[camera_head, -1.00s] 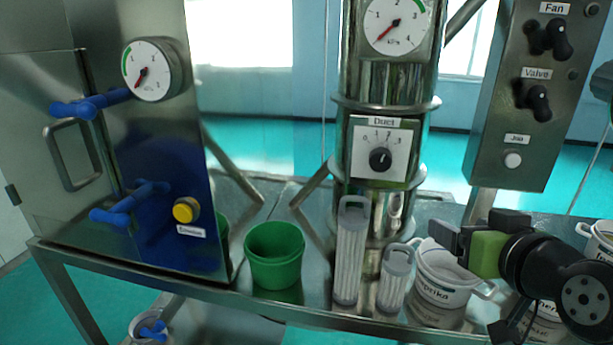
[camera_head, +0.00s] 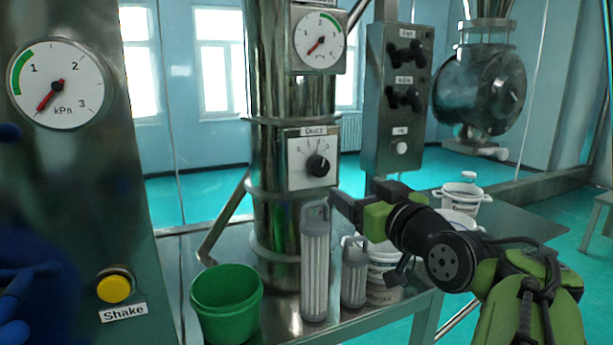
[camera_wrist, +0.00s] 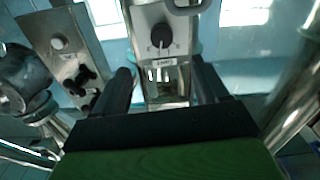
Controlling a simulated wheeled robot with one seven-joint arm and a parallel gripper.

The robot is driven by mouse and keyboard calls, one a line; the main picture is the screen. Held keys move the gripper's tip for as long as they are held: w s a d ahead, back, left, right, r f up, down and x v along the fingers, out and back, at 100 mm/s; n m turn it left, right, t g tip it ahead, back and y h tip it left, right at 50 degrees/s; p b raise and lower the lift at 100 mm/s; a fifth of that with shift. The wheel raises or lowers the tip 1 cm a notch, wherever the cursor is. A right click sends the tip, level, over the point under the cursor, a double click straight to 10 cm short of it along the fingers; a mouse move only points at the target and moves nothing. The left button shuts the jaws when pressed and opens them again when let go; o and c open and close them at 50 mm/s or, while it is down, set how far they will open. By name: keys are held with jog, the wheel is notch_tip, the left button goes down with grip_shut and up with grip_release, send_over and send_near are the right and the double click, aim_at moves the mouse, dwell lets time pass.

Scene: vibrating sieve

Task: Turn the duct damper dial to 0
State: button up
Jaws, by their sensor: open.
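The duct damper dial (camera_head: 318,165) is a black round knob on a white scale plate labelled Duct, fixed to the front of the shiny metal duct (camera_head: 272,215). Its pointer is too small to read surely. In the wrist view the dial (camera_wrist: 161,35) shows upside down, beyond and between the two dark fingers. My gripper (camera_head: 345,203) is in front of the duct, below and to the right of the dial, apart from it. In the wrist view my gripper (camera_wrist: 163,88) is open with nothing between its fingers.
White tubs stand behind my arm. A control box (camera_head: 393,100) and a pressure gauge (camera_head: 320,40) are near the duct.

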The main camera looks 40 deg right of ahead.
aim_at(322, 170)
jog(key=p+x, duration=0.1)
jog(key=x, duration=1.2)
jog(key=shift+w, duration=0.25)
jog(key=shift+c, duration=0.4)
jog(key=c, duration=1)
